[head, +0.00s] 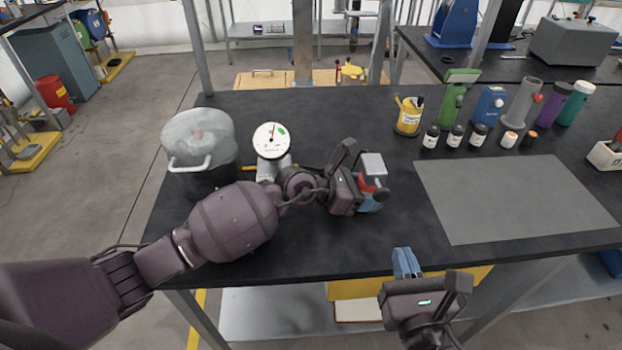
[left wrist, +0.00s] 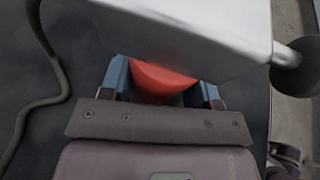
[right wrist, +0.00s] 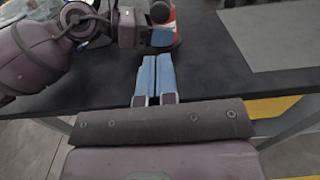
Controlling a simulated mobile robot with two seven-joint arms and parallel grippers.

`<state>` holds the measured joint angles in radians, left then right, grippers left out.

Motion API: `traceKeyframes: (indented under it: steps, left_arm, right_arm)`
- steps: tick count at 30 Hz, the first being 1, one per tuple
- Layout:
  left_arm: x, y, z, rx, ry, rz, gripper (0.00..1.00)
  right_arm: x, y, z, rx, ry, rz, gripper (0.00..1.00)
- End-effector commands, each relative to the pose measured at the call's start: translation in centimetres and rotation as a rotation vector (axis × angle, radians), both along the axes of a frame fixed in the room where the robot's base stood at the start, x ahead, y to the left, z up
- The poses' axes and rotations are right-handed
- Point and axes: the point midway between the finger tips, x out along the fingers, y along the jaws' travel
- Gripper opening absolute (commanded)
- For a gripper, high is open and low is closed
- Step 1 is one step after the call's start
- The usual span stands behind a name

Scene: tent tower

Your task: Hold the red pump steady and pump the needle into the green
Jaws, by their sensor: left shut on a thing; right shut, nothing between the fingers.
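The red pump (head: 367,184) stands on the black table, with a light grey block on top and a dark knob at its side. In the left wrist view its red body (left wrist: 160,80) sits between my blue fingers, partly hidden by the grey top. My left gripper (head: 368,203) is shut on the pump. The pump also shows at the top of the right wrist view (right wrist: 176,30). The round white gauge (head: 271,140) stands left of the pump; its needle points up, with a green mark to its right. My right gripper (head: 406,262) is shut and empty at the table's front edge, apart from the pump.
A pot with a clear lid (head: 200,150) stands at the table's left. A grey mat (head: 515,195) lies on the right. Bottles and a yellow cup (head: 408,116) stand behind it. A grey hose (left wrist: 52,90) curves beside the pump. The table front is mostly clear.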

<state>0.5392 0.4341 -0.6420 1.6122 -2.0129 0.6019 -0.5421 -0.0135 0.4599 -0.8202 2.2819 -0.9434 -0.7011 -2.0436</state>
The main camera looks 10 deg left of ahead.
Motion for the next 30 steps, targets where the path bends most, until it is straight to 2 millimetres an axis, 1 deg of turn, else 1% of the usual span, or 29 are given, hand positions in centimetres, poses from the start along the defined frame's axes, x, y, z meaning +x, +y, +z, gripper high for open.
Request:
traceKeyframes:
  steps: [13, 16, 21, 30]
  left_arm:
    - [0.0, 0.0, 0.0, 0.000, 0.000, 0.000, 0.19]
    - [0.0, 0.0, 0.0, 0.000, 0.000, 0.000, 0.19]
    - [0.0, 0.0, 0.0, 0.000, 0.000, 0.000, 0.19]
    - [0.0, 0.0, 0.0, -0.001, 0.000, 0.000, 0.19]
  right_arm:
    - [0.0, 0.0, 0.0, 0.000, 0.000, 0.000, 0.00]
    - [-0.7, -0.3, 0.0, -0.002, 0.002, 0.001, 0.00]
    - [-2.7, -1.1, 0.1, -0.003, 0.001, -0.002, 0.00]
    - [-2.7, -1.0, 0.1, -0.001, 0.000, -0.002, 0.00]
